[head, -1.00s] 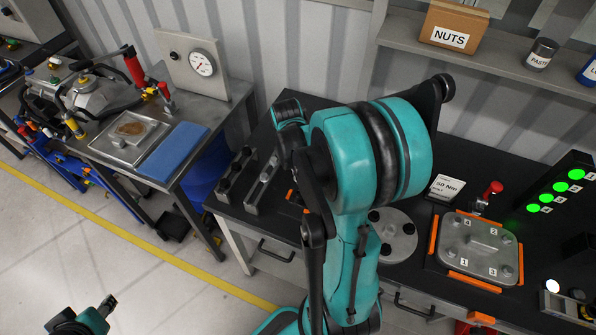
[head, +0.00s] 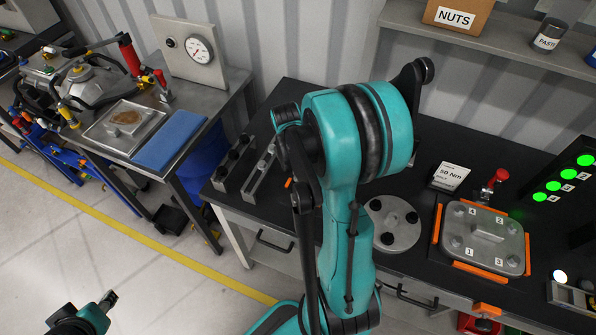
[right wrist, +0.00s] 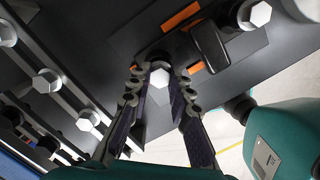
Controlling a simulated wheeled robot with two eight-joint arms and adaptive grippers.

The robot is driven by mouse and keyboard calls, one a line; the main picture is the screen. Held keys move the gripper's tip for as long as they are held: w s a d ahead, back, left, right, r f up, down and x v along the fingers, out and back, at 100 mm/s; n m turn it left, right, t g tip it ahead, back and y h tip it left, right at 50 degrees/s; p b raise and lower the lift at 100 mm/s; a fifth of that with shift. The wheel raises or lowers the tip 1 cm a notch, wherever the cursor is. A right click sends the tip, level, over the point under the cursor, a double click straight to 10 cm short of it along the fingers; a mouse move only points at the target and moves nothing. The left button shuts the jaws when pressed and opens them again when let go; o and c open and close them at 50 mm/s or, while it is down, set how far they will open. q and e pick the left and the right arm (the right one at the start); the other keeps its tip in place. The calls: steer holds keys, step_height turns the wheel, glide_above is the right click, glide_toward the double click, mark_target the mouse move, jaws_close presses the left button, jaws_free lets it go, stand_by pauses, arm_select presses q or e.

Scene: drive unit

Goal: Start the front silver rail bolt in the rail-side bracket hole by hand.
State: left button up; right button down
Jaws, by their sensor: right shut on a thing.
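A silver hex bolt (right wrist: 159,76) sits between the fingertips of my right gripper (right wrist: 160,88), which is shut on it in the right wrist view. A dark round part shows right behind the bolt head; the shank is hidden, so I cannot tell whether it is in a hole. A black block (right wrist: 208,45) with orange strips is just beyond, perhaps the bracket. In the head view my right arm hides the gripper and the held bolt. My left gripper (head: 108,301) is over the floor at the lower left, too small to read its fingers.
Two dark rails (head: 235,165) with bolts stand on the black bench's left end. Silver bolts (right wrist: 47,80) show on the rail at left in the wrist view; another (right wrist: 254,14) is at upper right. A round plate (head: 392,224) and a numbered cover (head: 484,238) lie to the right.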

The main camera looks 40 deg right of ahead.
steer(key=m+p, duration=0.1)
steer(key=m, duration=0.3)
steer(key=shift+m, duration=0.4)
steer(key=m, duration=0.2)
steer(key=shift+d+f+m+g+y+b, duration=0.1)
steer(key=shift+m+g+y+b, duration=0.2)
steer(key=shift+b, duration=0.1)
steer(key=shift+m, duration=0.6)
steer(key=c, duration=1.8)
jaws_free()
steer(key=o, duration=0.5)
steer(key=shift+r, duration=0.2)
